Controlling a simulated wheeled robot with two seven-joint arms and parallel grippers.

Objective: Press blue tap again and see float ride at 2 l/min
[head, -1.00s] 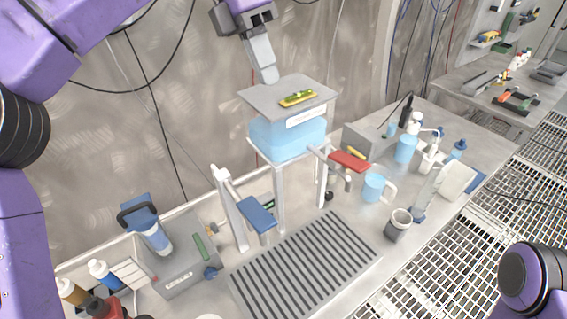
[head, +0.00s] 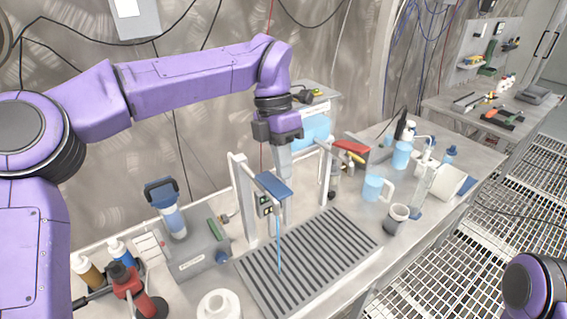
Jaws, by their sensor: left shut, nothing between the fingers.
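The blue tap (head: 273,186) has a flat blue lever on a pale post, over the striped drain grate (head: 310,265). A thin blue stream (head: 279,246) falls from below it onto the grate. My left gripper (head: 288,182) is shut and empty, pointing down just beside and behind the lever; I cannot tell whether it touches it. A small dark and green gauge (head: 265,206) sits under the lever; no float or reading can be made out. The blue water tank (head: 313,130) is partly hidden by my left arm. My right gripper is out of view.
A red lever (head: 350,147) sticks out right of the tank stand. A blue jug (head: 374,188) and a grey cup (head: 397,217) stand right of the grate. Bottles (head: 120,252) and a grey box (head: 195,255) stand at the left.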

